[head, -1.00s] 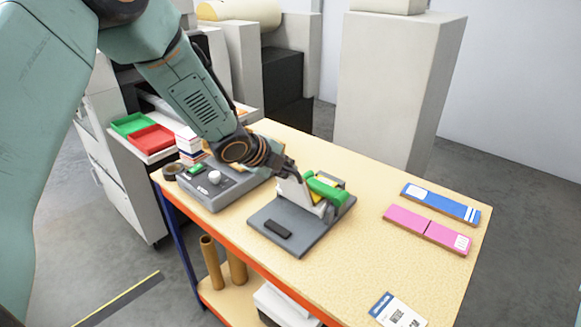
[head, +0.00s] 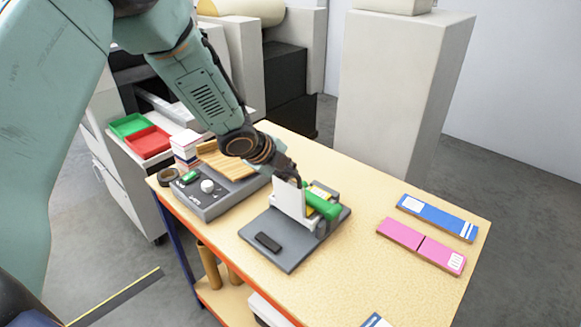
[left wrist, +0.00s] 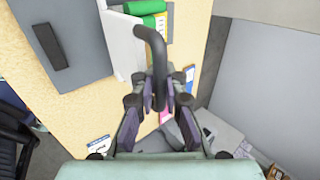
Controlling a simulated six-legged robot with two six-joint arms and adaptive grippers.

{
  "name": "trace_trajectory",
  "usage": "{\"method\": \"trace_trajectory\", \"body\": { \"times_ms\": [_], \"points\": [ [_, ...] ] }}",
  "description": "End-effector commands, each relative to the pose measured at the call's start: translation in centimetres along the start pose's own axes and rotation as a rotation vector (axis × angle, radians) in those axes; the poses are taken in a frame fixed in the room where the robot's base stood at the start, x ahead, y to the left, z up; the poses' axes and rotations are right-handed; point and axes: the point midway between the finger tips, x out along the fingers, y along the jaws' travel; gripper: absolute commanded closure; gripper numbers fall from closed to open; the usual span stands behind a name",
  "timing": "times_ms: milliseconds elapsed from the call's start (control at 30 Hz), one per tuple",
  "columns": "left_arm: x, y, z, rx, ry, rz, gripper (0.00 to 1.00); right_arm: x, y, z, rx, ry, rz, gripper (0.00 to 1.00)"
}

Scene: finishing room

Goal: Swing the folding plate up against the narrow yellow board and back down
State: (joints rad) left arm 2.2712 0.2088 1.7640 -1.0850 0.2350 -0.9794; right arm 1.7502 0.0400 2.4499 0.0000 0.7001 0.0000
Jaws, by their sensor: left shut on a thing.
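The folding plate (head: 289,199) is a pale white panel on a grey base (head: 283,245) on the table. It stands close to upright in the head view, and its white face edge shows in the left wrist view (left wrist: 122,45). The narrow yellow board (head: 319,192) shows partly behind it, beside a green cylindrical part (head: 322,206). My left gripper (head: 293,179) is at the plate's top. In the left wrist view its fingers (left wrist: 160,88) are shut on a dark curved handle (left wrist: 153,42) attached to the plate. My right gripper is not in view.
A grey control box (head: 222,195) with a knob stands left of the fixture. Blue (head: 438,218) and pink (head: 420,245) strips lie on the right of the table. A tall pale cabinet (head: 395,95) stands behind. The table's front middle is clear.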

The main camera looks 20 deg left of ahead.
Motion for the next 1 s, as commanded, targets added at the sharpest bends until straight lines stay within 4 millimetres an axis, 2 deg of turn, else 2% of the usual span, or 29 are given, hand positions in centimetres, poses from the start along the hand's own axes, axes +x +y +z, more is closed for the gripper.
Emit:
{"method": "trace_trajectory", "body": {
  "times_ms": [33, 533, 567, 800, 1000],
  "points": [
    [-0.33, -0.69, 0.17, -0.003, -0.002, -0.012, 1.00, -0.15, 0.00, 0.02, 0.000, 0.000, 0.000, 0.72],
    [-0.33, -0.57, 0.20, -0.004, -0.003, -0.006, 1.00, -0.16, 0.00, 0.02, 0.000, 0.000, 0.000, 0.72],
    [-0.32, -0.58, 0.20, -0.004, -0.003, -0.006, 0.89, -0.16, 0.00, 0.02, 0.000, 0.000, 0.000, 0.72],
    [-0.13, -0.37, 0.11, -0.002, -0.001, 0.000, 0.69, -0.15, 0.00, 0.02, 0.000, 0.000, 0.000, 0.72],
    [-0.01, -0.26, 0.07, -0.001, -0.001, 0.004, 0.67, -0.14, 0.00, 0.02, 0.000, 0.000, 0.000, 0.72]
  ]
}}
